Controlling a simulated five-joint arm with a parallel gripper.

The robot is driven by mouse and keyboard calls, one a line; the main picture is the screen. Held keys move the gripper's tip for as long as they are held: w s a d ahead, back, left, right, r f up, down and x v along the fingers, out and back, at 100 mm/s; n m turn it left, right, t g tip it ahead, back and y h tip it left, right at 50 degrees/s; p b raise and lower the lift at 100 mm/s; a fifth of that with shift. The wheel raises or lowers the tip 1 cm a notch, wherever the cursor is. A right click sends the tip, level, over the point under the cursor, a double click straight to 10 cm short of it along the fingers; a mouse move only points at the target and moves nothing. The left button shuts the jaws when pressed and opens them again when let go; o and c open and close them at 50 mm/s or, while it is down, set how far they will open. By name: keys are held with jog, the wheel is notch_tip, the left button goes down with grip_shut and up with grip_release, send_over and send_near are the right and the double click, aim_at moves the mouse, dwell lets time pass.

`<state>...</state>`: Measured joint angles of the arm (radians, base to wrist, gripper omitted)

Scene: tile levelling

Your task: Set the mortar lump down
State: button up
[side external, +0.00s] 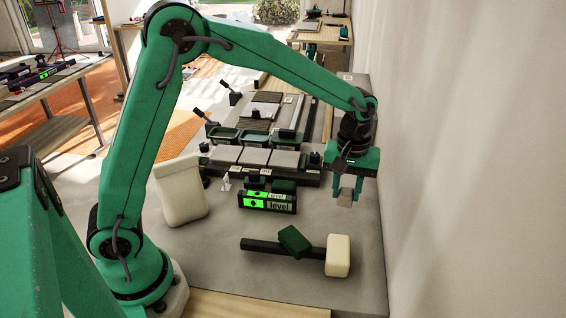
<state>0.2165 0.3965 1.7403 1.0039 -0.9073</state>
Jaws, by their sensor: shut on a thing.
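My gripper (345,195) hangs at the right of the bench, pointing down, near the wall. It is shut on a small grey mortar lump (345,199), which shows between the fingertips. The lump appears to be above the grey bench top (215,250); the exact height is hard to tell from this angle. The lump is to the right of the level (267,201) and of the row of grey tiles (255,157).
A mallet with a cream head (338,255) and dark handle (262,246) lies in front, with a green block (294,240) at its handle. A cream bag (180,191) stands at left. Dark green trays (255,138) sit behind the tiles. A pale wall (470,170) closes the right side.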

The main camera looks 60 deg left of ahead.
jog(key=s+a+r+m, duration=0.4)
jog(key=a+r+m, duration=0.2)
jog(key=a+m, duration=0.2)
jog(key=shift+s+a, duration=0.3)
jog(key=shift+a, duration=0.65)
jog(key=m, duration=0.9)
send_near(264, 279)
jog(key=shift+f, duration=1.15)
jog(key=shift+f, duration=0.15)
jog(key=shift+f, duration=1.65)
jog(key=shift+f, duration=0.1)
